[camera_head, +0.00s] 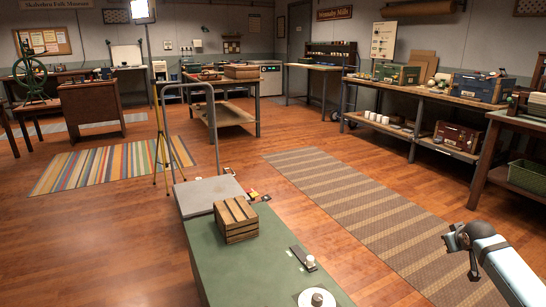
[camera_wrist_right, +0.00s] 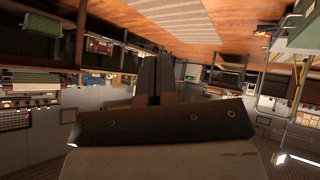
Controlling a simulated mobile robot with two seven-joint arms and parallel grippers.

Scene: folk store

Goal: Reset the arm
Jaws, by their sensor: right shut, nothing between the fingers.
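My right arm (camera_head: 508,270) comes in at the lower right of the head view, pale blue with a dark wrist end. It is held over the floor, to the right of the green-topped table (camera_head: 215,262) and apart from it. My right gripper (camera_wrist_right: 154,60) shows in the right wrist view as dark fingers pressed together, shut and empty. That view is turned over, with the wooden floor at the top. My left arm and left gripper are in neither view.
A slatted wooden crate (camera_head: 236,220), a small dark strip (camera_head: 303,258) and a white round dish (camera_head: 305,297) are on the green table. A striped runner (camera_head: 350,200) lies on the floor to its right. A loaded workbench (camera_head: 425,97) stands along the right. Open floor surrounds my arm.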

